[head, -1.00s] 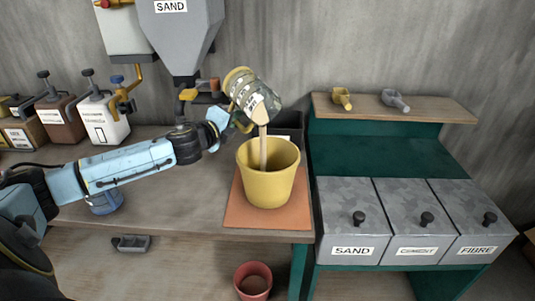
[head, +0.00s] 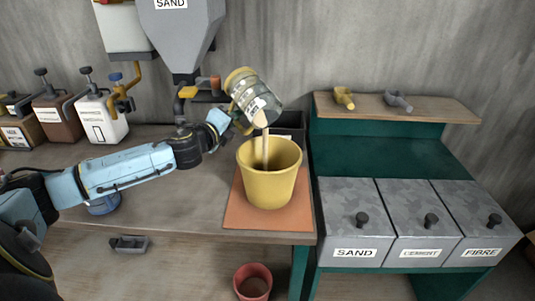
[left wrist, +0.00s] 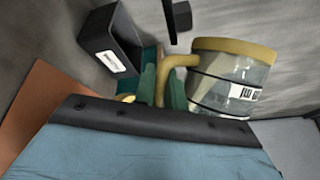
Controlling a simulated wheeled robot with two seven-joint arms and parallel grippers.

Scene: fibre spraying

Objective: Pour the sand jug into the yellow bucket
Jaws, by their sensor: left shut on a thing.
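The clear sand jug (head: 252,95) with a yellow base and handle is tilted steeply, mouth down to the right, above the yellow bucket (head: 268,188). A pale stream of sand (head: 265,148) runs from its mouth into the bucket. The bucket stands upright on an orange mat (head: 233,208); its inside bottom is hidden. My left gripper (head: 235,117) is shut on the jug's handle, left of and above the bucket. In the left wrist view the jug (left wrist: 232,80) shows on the right with some sand inside, its yellow handle at the gripper (left wrist: 162,85). My right gripper is not in view.
A grey sand hopper (head: 180,38) hangs behind my left arm. A dark box (head: 291,125) stands behind the bucket. Grey lidded bins (head: 355,215) are on the right, below a shelf (head: 430,106) with scoops. A red pot (head: 252,280) sits below the bench.

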